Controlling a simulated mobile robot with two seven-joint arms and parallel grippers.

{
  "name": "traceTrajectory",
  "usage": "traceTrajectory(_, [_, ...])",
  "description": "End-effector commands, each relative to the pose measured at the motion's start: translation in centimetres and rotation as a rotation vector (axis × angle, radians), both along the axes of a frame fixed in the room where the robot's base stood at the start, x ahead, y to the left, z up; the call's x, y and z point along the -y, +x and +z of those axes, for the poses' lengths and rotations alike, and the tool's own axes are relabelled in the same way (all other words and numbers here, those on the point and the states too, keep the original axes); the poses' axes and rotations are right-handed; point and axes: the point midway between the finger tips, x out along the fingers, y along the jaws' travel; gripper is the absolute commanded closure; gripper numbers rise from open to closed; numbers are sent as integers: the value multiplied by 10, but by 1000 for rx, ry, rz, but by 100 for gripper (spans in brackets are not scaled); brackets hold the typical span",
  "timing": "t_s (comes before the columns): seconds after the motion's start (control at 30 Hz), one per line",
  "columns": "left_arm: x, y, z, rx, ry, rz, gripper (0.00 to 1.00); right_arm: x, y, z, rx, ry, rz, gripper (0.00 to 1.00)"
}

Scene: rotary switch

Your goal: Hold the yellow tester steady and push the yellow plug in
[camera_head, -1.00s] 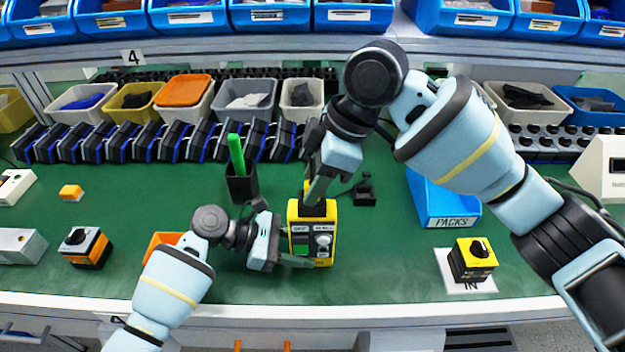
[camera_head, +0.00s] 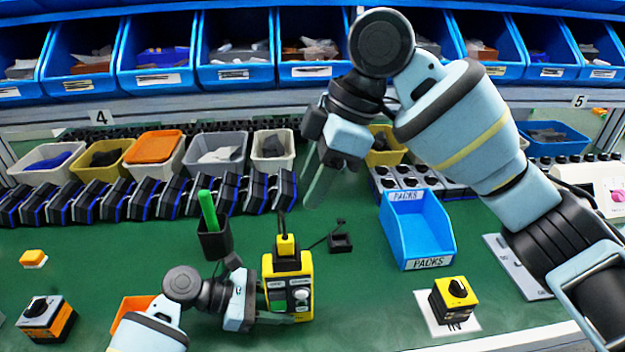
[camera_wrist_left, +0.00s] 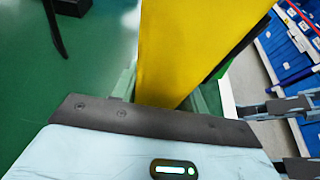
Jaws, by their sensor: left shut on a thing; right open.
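The yellow tester (camera_head: 306,268) stands upright on the green bench, with a green display and a grey knob on its front. My left gripper (camera_head: 276,312) is shut on its lower part; in the left wrist view the tester's yellow side (camera_wrist_left: 190,45) rises between the fingers. The yellow plug (camera_head: 286,245) stands upright at the tester's top, over a black socket part, its dark cable rising from it. I cannot tell how deep the plug sits. My right gripper (camera_head: 318,180) is open and empty, above and to the right of the plug, apart from it.
A black cup (camera_head: 215,242) with a green pen stands left of the tester. A small black holder (camera_head: 340,242) and a blue PACKS bin (camera_head: 418,230) are to the right. A yellow switch (camera_head: 453,300) sits on a white card. An orange-and-black switch (camera_head: 47,320) is at left.

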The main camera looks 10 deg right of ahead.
Motion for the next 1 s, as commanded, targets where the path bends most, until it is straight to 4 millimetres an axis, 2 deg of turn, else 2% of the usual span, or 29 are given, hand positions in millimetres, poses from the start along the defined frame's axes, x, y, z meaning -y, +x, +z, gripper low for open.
traceTrajectory(0.33, [0, 0, 0, 0, 0, 0, 80, 0, 0, 0, 0, 0, 0, 57])
traceTrajectory(0.37, [0, 0, 0, 0, 0, 0, 54, 0, 0, 0, 0, 0, 0, 57])
traceTrajectory(0.53, [0, 0, 0, 0, 0, 0, 32, 0, 0, 0, 0, 0, 0, 57])
traceTrajectory(0.83, [-1, 0, 0, 0, 0, 0, 31, 0, 0, -1, 0, 0, 0, 57])
traceTrajectory(1.0, [-15, 1, 6, 1, 1, 3, 31, 0, 0, -1, 0, 0, 0, 57])
